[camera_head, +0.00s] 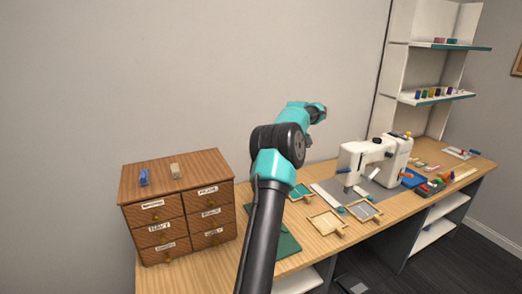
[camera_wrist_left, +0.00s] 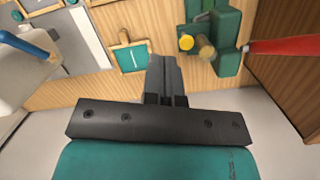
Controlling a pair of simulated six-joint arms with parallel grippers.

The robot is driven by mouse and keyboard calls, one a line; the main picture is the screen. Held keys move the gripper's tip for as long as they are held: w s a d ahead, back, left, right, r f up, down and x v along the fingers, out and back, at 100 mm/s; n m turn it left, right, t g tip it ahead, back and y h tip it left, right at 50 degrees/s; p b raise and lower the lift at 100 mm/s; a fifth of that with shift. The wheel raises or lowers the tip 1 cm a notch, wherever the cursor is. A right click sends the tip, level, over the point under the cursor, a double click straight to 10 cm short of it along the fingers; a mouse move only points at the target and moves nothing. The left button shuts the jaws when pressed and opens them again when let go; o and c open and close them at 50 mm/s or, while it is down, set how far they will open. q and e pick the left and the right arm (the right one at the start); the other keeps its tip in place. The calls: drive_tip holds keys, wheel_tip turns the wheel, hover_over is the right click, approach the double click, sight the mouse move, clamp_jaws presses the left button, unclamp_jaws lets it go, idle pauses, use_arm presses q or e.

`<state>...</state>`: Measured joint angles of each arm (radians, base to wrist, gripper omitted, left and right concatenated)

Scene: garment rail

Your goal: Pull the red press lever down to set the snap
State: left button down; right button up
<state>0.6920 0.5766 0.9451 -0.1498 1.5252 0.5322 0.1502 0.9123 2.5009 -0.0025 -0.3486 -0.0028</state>
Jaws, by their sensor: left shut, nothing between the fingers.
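The snap press (camera_wrist_left: 228,38) is a dark green body with a yellow button-like part and a brass cylinder, at the upper right of the left wrist view. Its red lever (camera_wrist_left: 285,46) runs out from the body to the right edge of that view. My left gripper (camera_wrist_left: 164,62) is shut and empty, to the left of the press and apart from the lever. In the head view my teal and black left arm fills the middle. The press and lever cannot be made out there, and the fingertips are not clear. My right gripper is not in view.
A wooden drawer cabinet (camera_head: 180,209) stands at the left of the table (camera_head: 180,275). A white sewing machine (camera_head: 372,160) stands to the right, with small framed trays (camera_head: 326,223) before it. A green mat (camera_head: 287,246) lies near the arm. Shelves (camera_head: 432,97) stand behind.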

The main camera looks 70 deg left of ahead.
use_arm(q)
drive_tip(key=s+a+r+n, duration=0.2)
drive_tip(key=s+r, duration=0.5)
drive_tip(key=r, duration=0.2)
drive_tip(key=s+a+r+n, duration=0.2)
drive_tip(key=s+r, duration=0.6)
drive_tip(key=r, duration=0.1)
drive_tip(key=shift+a+r+g, duration=0.25)
drive_tip(key=shift+r+g, duration=0.05)
